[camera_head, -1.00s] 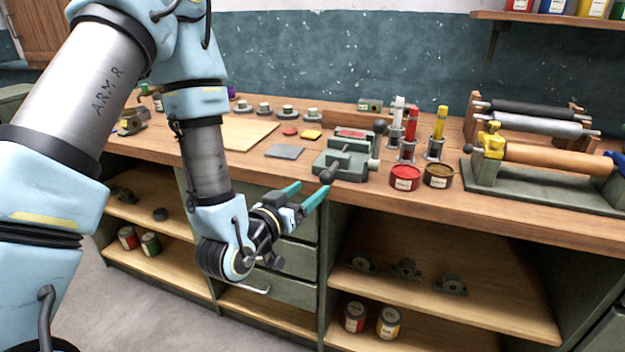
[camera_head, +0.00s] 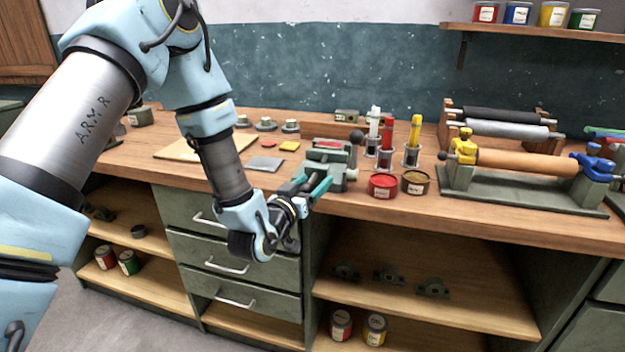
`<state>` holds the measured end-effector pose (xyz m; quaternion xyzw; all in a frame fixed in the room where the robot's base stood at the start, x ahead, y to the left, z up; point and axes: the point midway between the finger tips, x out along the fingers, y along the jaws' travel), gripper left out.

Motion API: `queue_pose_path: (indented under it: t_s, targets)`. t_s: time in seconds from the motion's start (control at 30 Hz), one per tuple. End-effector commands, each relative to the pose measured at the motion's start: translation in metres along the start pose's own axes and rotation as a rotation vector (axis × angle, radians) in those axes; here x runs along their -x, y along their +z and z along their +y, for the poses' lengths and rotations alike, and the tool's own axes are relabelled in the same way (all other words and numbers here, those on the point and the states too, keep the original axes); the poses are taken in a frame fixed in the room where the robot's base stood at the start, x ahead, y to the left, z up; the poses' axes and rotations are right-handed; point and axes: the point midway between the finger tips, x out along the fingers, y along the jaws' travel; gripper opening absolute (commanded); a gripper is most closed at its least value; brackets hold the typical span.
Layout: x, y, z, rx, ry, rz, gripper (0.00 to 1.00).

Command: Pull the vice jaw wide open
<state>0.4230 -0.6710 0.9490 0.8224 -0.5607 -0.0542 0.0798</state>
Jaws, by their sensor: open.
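The green vice (camera_head: 338,158) stands near the front edge of the wooden bench, with a red piece between its jaws at the top. A dark ball knob (camera_head: 357,137) sticks up at its right rear. My gripper (camera_head: 316,182), with two teal fingers, is open and reaches up from the front left. Its fingertips are at the front of the vice, one on the left and one on the right, overlapping it in this view. The front ball and the lower front of the vice are mostly hidden by the fingers. I cannot tell whether the fingers touch it.
A red can (camera_head: 383,186) and a brown can (camera_head: 415,182) stand close right of the vice. Upright tubes (camera_head: 387,140) stand behind them. A roller press (camera_head: 520,160) is farther right. A grey plate (camera_head: 265,164) lies to the left. Drawers (camera_head: 230,240) are below the bench edge.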

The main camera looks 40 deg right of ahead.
Motion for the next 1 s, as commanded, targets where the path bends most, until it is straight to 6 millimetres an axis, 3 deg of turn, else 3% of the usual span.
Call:
queue_pose_path:
  t_s: [0.27,0.9,1.0]
  targets:
    - [-0.0011,0.0006,-0.0003,0.000,0.000,0.000,0.72]
    - [-0.0009,0.0003,0.0002,0.000,0.001,0.000,0.00]
    - [-0.0009,0.0003,0.0003,0.000,0.001,0.000,0.00]
